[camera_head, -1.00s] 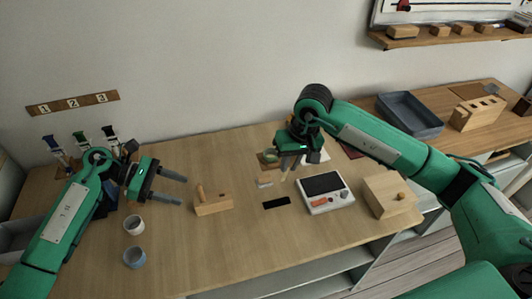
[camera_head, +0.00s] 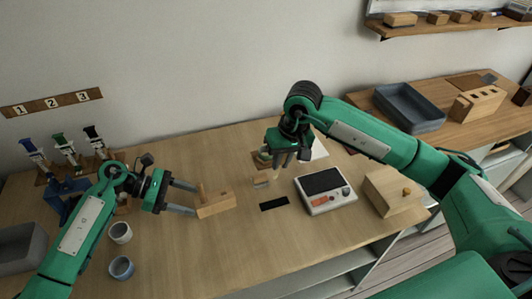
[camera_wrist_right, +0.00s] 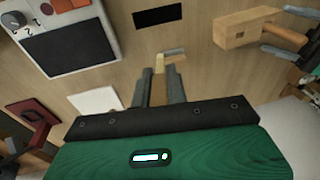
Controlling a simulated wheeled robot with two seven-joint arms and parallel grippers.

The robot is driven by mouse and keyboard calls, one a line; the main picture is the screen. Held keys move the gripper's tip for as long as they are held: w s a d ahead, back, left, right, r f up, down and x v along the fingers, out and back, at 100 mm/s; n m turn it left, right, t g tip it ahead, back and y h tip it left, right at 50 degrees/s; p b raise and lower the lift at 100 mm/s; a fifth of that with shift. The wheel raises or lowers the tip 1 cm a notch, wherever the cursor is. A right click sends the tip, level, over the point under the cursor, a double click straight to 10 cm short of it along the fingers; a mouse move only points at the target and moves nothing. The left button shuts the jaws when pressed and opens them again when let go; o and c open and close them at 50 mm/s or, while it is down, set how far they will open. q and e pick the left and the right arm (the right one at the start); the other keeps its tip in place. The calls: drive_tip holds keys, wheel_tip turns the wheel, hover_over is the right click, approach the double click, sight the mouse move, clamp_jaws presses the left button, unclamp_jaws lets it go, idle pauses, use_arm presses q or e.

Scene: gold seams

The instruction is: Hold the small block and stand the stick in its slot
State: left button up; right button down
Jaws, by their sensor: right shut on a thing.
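A dark square slot (camera_wrist_right: 237,36) shows in the block in the right wrist view. My left gripper (camera_head: 195,200) is open, its two fingertips at the left end of the block, one on each side. Contact is not clear. My right gripper (camera_head: 285,160) is shut on a pale wooden stick (camera_wrist_right: 159,78), right of the block and above the table. The stick points down; its upper part is hidden between the fingers.
A grey device with a dark screen (camera_head: 322,182) and a wooden box with a knob (camera_head: 388,190) stand to the right. A black patch (camera_head: 273,203) lies beside the block. Two cups (camera_head: 120,232) (camera_head: 121,268) stand at the front left. The table's front middle is clear.

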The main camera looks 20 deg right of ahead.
sight(201, 202)
use_arm(q)
drive_tip(key=b+x, duration=0.2)
drive_tip(key=x, duration=0.1)
drive_tip(key=shift+d+f+b, duration=0.2)
drive_tip(key=shift+f+b, duration=0.05)
drive_tip(key=shift+b, duration=0.1)
use_arm(e)
wheel_tip(201, 202, down, 2)
drive_tip(key=shift+f, duration=0.2)
use_arm(q)
drive_tip(key=shift+s+d+f, duration=0.15)
drive_tip(key=shift+d, duration=0.25)
use_arm(e)
drive_tip(key=shift+f, duration=0.25)
use_arm(q)
drive_tip(key=c, duration=0.6)
use_arm(e)
drive_tip(key=s+a+r+m+g+h, duration=0.1)
drive_tip(key=a+r+m, duration=0.1)
drive_tip(key=a+r, duration=0.35)
drive_tip(key=s+a+r+m+h, duration=0.1)
drive_tip(key=a+r, duration=0.2)
drive_tip(key=a, duration=0.6)
drive_tip(key=shift+w+f, duration=0.15)
drive_tip(key=shift+f, duration=1.05)
drive_tip(key=shift+w+f, duration=0.1)
drive_tip(key=shift+f, duration=1.05)
